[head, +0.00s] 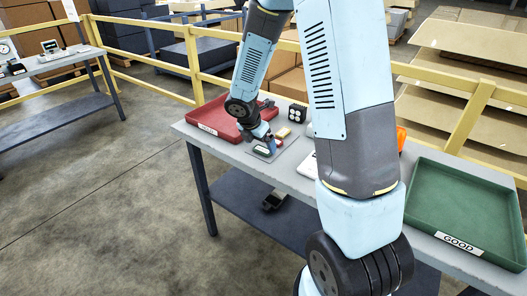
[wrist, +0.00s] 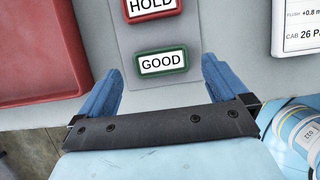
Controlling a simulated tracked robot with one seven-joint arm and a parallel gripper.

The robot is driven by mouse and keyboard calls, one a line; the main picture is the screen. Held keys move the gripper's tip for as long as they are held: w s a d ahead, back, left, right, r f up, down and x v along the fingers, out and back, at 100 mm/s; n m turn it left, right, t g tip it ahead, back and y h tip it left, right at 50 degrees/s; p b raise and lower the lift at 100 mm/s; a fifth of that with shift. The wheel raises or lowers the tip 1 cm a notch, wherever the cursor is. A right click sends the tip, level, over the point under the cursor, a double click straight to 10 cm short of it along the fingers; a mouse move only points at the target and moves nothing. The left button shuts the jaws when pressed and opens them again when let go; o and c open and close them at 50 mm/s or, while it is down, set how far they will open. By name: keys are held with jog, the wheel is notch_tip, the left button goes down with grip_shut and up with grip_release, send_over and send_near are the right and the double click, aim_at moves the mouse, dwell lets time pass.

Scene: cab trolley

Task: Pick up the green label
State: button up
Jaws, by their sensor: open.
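The green label (wrist: 161,63) is a small green-framed plate reading "GOOD". It lies on a light grey strip (wrist: 192,20) on the table, in the upper middle of the wrist view. My gripper (wrist: 160,82) is open, with one blue finger on each side of the label's near side and nothing between them. I cannot tell the height of the fingers over the label.
A red label (wrist: 152,8) reading "HOLD" lies just beyond the green one. A red tray (head: 208,127) is at the left and a green tray (head: 425,215) marked "GOOD" at the right of the grey table (head: 292,180). A white display (wrist: 298,25) is at the wrist view's right.

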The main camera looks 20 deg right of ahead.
aim_at(263, 151)
jog(key=shift+x, duration=1.3)
jog(key=c, duration=1)
